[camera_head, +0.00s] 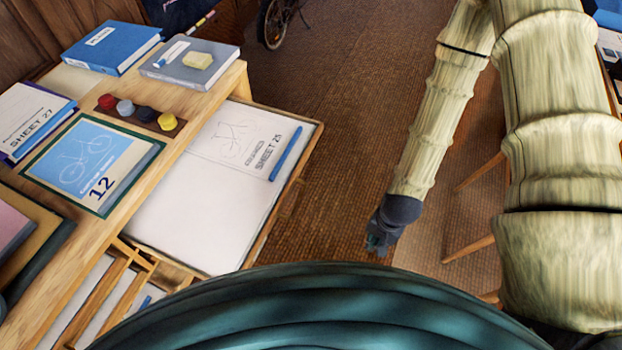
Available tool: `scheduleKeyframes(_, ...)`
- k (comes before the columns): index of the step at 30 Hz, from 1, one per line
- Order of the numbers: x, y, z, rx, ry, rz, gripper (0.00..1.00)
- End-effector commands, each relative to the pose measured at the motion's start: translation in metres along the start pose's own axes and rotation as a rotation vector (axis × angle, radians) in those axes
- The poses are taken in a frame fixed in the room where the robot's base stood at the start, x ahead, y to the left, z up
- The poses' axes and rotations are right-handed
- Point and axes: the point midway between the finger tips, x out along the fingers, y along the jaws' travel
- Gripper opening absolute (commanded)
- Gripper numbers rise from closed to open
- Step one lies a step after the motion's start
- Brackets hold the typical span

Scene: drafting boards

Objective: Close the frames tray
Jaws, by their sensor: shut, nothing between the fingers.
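An open tray (298,178) with a wooden rim sticks out from the right side of the wooden desk (218,98). In it lie white sheets (182,216) with a bicycle drawing and "SHEET 25", and a blue pen (285,153). I cannot read a "frames" label on it. My gripper (376,245) is shut and empty, pointing down over the brown floor. It is to the right of the tray, apart from it. A second, divided tray (122,262) is at the lower left, partly hidden by my body.
Blue and grey books (190,65), several coloured jars in a holder (140,115) and a framed blue sheet (90,160) crowd the desk top. Wooden legs (475,248) stand at the right. The floor (340,120) between tray and arm is clear. A bicycle (275,20) stands behind.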

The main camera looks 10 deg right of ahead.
Motion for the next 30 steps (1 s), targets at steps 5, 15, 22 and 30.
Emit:
scheduleKeyframes(5,0.022,-0.027,-0.027,0.216,-0.017,-0.062,0.0)
scheduleKeyframes(15,0.032,-0.079,-0.07,0.611,-0.108,-0.186,0.0)
scheduleKeyframes(22,0.028,-0.115,-0.096,0.857,-0.211,-0.278,0.0)
scheduleKeyframes(30,0.009,-0.154,-0.123,1.115,-0.379,-0.383,0.0)
